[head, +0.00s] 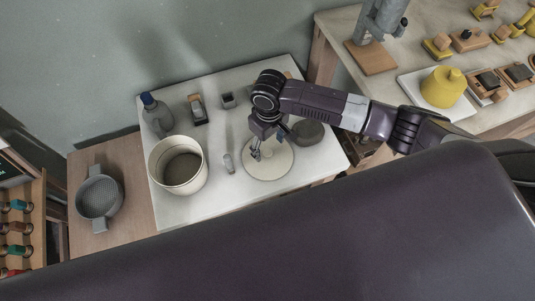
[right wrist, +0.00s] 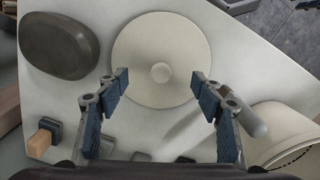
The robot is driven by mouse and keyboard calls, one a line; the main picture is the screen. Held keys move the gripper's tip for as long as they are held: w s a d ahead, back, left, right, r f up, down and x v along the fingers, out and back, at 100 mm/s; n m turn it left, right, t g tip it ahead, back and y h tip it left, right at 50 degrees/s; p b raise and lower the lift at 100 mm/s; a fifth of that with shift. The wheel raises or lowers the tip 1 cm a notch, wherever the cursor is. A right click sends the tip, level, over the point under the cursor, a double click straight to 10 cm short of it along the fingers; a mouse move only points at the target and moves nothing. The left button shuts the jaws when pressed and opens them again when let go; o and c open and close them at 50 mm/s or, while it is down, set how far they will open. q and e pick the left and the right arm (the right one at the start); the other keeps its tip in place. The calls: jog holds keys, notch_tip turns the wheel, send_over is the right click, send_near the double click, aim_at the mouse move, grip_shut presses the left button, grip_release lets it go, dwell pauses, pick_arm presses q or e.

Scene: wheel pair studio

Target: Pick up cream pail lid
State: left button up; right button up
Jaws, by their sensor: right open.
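The cream pail lid (head: 268,170) is a flat round disc lying on the white table, right of the cream pail (head: 178,166). In the right wrist view the lid (right wrist: 140,45) shows a small round knob (right wrist: 160,73) at its centre. My right gripper (head: 257,152) is over the lid in the head view. In the right wrist view its two fingers (right wrist: 161,76) are spread wide with the knob between them in the picture, and they hold nothing. I cannot tell the exact height of the fingertips above the lid. My left gripper is not in view.
A dark rounded block (right wrist: 58,45) lies beside the lid. A blue-capped bottle (head: 156,114) and small blocks (head: 197,108) stand farther back. A grey strainer-like pan (head: 98,197) is at left. A yellow pot (head: 443,88) is at right.

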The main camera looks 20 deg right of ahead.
aim_at(268, 152)
jog(key=shift+w+a+f+p, duration=0.15)
jog(key=shift+f+p, duration=0.2)
jog(key=shift+f, duration=1.9)
grip_shut()
